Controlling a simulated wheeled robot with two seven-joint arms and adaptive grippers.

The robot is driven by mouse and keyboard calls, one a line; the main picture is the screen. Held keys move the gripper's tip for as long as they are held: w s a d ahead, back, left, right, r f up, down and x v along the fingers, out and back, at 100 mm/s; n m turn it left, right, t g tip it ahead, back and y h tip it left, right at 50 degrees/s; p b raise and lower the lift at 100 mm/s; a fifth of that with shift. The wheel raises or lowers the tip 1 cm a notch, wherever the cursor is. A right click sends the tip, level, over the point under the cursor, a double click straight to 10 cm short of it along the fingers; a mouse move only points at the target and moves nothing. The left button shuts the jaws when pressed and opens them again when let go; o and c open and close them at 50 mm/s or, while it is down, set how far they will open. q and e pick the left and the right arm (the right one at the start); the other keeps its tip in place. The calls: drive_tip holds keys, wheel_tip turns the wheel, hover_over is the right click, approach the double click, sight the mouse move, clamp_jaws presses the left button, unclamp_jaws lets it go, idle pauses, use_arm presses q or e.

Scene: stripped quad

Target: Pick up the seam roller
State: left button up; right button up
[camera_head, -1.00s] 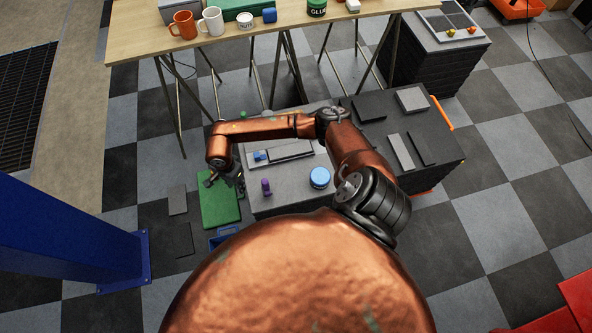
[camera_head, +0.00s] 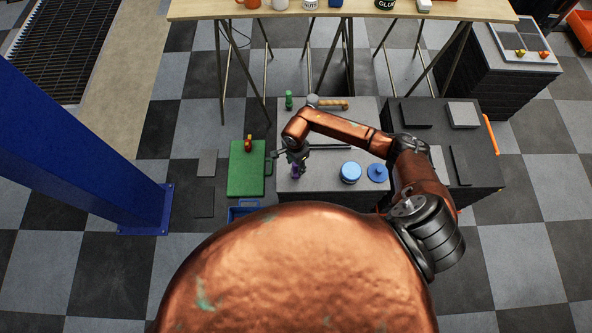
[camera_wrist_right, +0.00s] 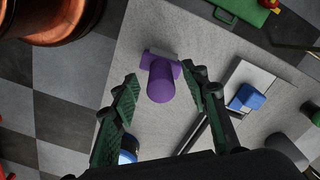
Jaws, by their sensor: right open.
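A purple object (camera_head: 295,173) with a stubby round handle and a crosspiece stands on the grey worktop (camera_head: 325,182); I take it for the seam roller. It also shows in the right wrist view (camera_wrist_right: 161,82), between and just beyond the spread fingers. My right gripper (camera_head: 297,160) is open above it in the head view, partly covering it. In the wrist view the open right gripper (camera_wrist_right: 160,73) shows a gap on each side of the purple handle, with nothing held. I cannot tell the remaining height exactly. My left gripper is not in view.
A green case (camera_head: 246,175) lies to the left, a green item (camera_head: 289,100) behind. A dark cabinet (camera_head: 470,185) stands right and a blue post (camera_head: 90,150) left.

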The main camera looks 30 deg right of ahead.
drive_tip(key=shift+f, duration=0.7)
drive_tip(key=shift+c, duration=0.6)
drive_tip(key=shift+a, duration=0.1)
clamp_jaws()
